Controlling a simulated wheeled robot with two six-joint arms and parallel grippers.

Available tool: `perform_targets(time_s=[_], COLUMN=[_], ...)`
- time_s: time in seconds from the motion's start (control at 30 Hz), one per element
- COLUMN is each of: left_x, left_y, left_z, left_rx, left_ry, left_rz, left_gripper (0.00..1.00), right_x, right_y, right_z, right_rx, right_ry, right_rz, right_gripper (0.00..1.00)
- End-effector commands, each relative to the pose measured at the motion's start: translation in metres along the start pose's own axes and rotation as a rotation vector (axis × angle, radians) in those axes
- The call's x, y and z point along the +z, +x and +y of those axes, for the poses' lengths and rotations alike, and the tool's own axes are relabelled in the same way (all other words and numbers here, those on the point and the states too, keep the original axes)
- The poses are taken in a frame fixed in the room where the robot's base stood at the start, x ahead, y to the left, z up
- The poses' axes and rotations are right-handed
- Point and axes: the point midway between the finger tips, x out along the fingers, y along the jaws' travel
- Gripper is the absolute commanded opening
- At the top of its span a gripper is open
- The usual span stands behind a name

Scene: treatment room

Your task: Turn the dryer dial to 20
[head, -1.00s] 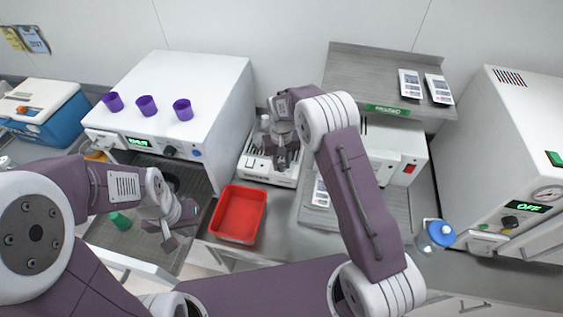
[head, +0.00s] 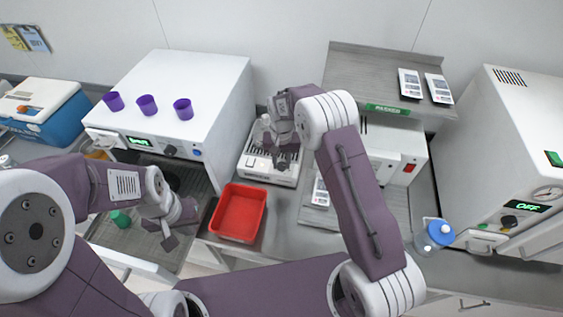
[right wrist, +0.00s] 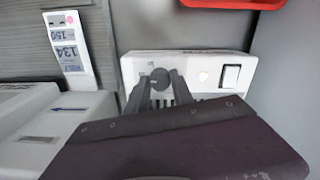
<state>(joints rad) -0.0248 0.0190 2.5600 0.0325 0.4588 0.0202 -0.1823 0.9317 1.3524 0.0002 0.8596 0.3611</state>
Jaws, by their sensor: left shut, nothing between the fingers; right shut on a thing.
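The dryer (head: 254,163) is a small white slotted unit at the middle of the counter, partly covered by my right arm. In the right wrist view its front (right wrist: 205,62) shows a dark round dial (right wrist: 160,77), a pale round spot and a white rocker switch (right wrist: 231,76). My right gripper (head: 282,162) is at the dryer's front; in the right wrist view its fingers (right wrist: 160,82) are shut on the dial from both sides. Dial markings are too small to read. My left gripper (head: 168,238) is shut and empty, over the open drawer area at left.
A red tray (head: 217,226) lies in front of the dryer. A white cabinet (head: 215,80) with purple cups (head: 147,105) stands left. A unit with an OFF display (head: 525,206) stands right, near a blue-capped bottle (head: 440,233). A labelled packet (right wrist: 70,45) lies beside the dryer.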

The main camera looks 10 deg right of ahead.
Motion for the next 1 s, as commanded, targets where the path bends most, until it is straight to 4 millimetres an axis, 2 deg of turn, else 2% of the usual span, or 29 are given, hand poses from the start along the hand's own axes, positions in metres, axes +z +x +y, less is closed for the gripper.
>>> perform_targets(time_s=[0.03,0.07,0.1,0.13,0.47,0.57,0.8,1.0], left_x=[0.000,0.000,0.000,0.000,0.000,0.001,0.002,0.002], left_y=[-0.001,-0.001,-0.001,-0.001,0.001,0.007,0.015,0.016], left_z=[0.000,0.000,0.000,0.000,0.000,0.000,0.000,0.000], left_rx=[0.000,0.000,0.000,0.000,0.000,0.000,0.000,0.000], left_ry=[0.000,0.000,0.000,0.000,0.000,0.000,0.000,0.000], left_rz=[0.000,0.000,0.000,0.000,0.000,0.000,0.000,0.000], left_gripper=[0.00,0.00,0.00,0.00,0.00,0.00,0.00,0.00], right_x=[-0.004,-0.004,-0.004,-0.004,-0.002,-0.003,-0.003,-0.002], right_y=[-0.004,-0.004,-0.004,-0.003,-0.005,-0.020,-0.073,-0.092], right_z=[-0.001,-0.001,-0.001,-0.001,-0.001,-0.001,-0.001,0.000], right_rx=[-0.004,-0.004,-0.004,-0.004,-0.002,-0.004,-0.004,-0.002], right_ry=[0.000,0.000,0.000,0.000,-0.001,-0.001,-0.001,0.000], right_rz=[0.014,0.014,0.013,0.012,0.007,0.010,0.011,0.008], right_gripper=[0.00,0.37,0.48,0.50,0.50,0.50,0.50,0.50])
